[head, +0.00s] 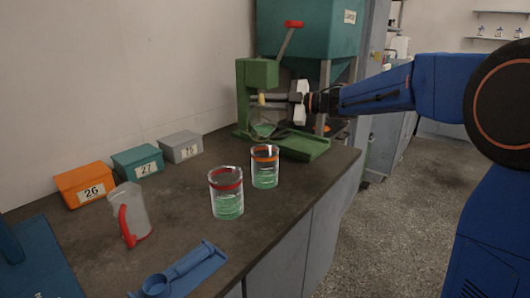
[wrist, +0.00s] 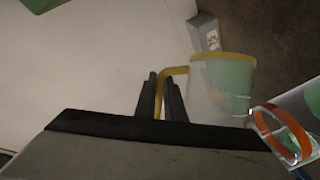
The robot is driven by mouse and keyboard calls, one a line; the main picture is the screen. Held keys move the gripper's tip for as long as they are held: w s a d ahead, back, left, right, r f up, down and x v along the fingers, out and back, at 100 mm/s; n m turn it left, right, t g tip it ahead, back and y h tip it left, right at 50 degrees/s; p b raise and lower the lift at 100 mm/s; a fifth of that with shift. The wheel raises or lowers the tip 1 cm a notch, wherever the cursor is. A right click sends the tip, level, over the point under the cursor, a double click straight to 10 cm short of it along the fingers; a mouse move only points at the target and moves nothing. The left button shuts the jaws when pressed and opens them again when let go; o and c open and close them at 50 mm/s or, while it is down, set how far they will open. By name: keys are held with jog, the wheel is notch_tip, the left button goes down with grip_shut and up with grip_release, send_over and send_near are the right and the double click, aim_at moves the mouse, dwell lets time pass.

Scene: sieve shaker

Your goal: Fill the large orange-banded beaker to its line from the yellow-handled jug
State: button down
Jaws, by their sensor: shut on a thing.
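The orange-banded beaker (head: 265,178) stands upright on the dark bench, with green content in its lower part, below the orange band. It also shows at the right edge of the wrist view (wrist: 283,133). My gripper (wrist: 160,98) is shut on the yellow handle of the clear jug (wrist: 208,92), which holds green content. In the head view my gripper (head: 290,102) holds this jug (head: 263,119) raised behind the orange-banded beaker, in front of the green stand. I cannot tell the jug's exact tilt. No stream shows between jug and beaker.
A red-banded beaker (head: 227,206) with green content stands left of the orange-banded one. Orange (head: 84,186), teal (head: 138,162) and grey (head: 181,147) boxes line the wall. A green stand (head: 258,75) rises behind.

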jog(key=shift+s+d+r+n+y+p, duration=0.1)
jog(key=shift+s+r+n+y+p, duration=0.15)
jog(key=shift+s+n+y+p, duration=0.4)
dwell(2.2)
jog(key=shift+r+n, duration=0.25)
jog(key=shift+n, duration=0.1)
dwell(1.9)
jog(key=shift+w+f+m+h, duration=0.3)
jog(key=shift+m+h, duration=0.05)
jog(key=shift+m, duration=0.05)
jog(key=shift+w+f+m+h, duration=0.15)
jog(key=shift+w+m+h, duration=0.15)
jog(key=shift+w+m, duration=0.15)
jog(key=shift+w+f+m+g+h, duration=0.25)
jog(key=shift+f+m+g+h, duration=0.05)
jog(key=shift+m, duration=0.35)
